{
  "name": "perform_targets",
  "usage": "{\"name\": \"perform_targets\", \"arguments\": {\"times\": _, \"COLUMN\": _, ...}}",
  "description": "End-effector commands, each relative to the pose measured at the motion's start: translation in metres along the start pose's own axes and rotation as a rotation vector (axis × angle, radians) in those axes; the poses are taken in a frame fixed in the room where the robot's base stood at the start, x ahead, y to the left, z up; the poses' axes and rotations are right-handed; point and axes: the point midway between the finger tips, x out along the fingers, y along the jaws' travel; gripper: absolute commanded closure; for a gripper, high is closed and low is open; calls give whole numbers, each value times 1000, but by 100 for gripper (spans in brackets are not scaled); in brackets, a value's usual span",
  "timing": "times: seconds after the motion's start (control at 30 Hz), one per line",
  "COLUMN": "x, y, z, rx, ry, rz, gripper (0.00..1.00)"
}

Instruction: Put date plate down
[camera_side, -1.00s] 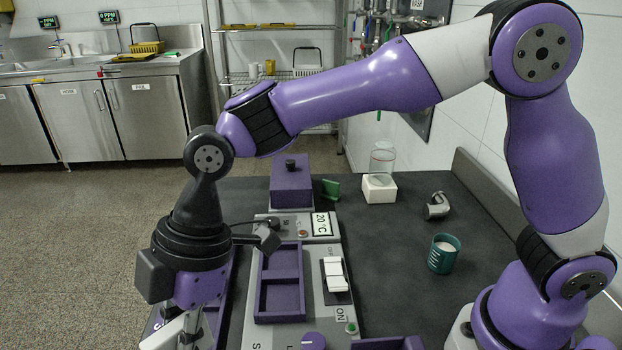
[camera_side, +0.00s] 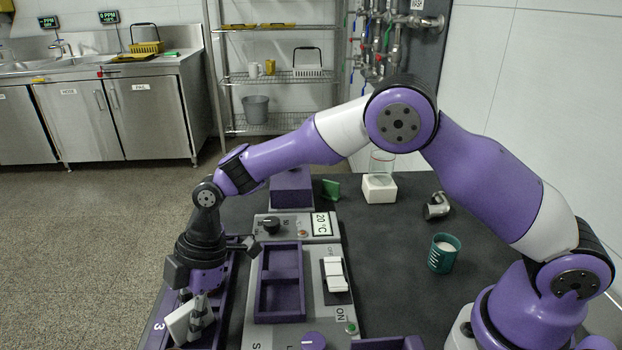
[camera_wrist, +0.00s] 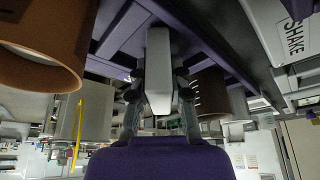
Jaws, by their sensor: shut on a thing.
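The date plate appears as a white flat piece (camera_side: 178,324), tilted, at the lower left in the side view. My gripper (camera_side: 199,312) is shut on it, over the purple tray (camera_side: 157,330) marked 3. In the wrist view a pale slab (camera_wrist: 158,72) stands between the two fingers of my gripper (camera_wrist: 158,98), with a finger on each side. I cannot tell whether the plate touches the tray, and its face is not readable.
Beside the tray is a grey control panel with a purple two-compartment tray (camera_side: 280,322), a white switch (camera_side: 336,274) and a display (camera_side: 321,224). A green cup (camera_side: 444,254) stands farther right. A brown cup (camera_wrist: 42,45) and a SHAKE label (camera_wrist: 294,45) show in the wrist view.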

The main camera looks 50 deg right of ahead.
Motion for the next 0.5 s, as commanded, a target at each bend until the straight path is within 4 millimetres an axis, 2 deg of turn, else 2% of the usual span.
{"name": "perform_targets", "arguments": {"times": 0.27, "x": 2, "y": 0, "z": 1, "rx": 1, "ry": 0, "rz": -1, "gripper": 100}}
{"name": "perform_targets", "arguments": {"times": 0.3, "x": 3, "y": 0, "z": 1, "rx": 1, "ry": 0, "rz": 0, "gripper": 69}}
{"name": "perform_targets", "arguments": {"times": 0.33, "x": 3, "y": 0, "z": 1, "rx": 1, "ry": 0, "rz": 0, "gripper": 54}}
{"name": "perform_targets", "arguments": {"times": 0.37, "x": 3, "y": 0, "z": 1, "rx": 1, "ry": 0, "rz": 0, "gripper": 50}}
{"name": "perform_targets", "arguments": {"times": 0.5, "x": 2, "y": 0, "z": 1, "rx": 1, "ry": 0, "rz": 0, "gripper": 50}}
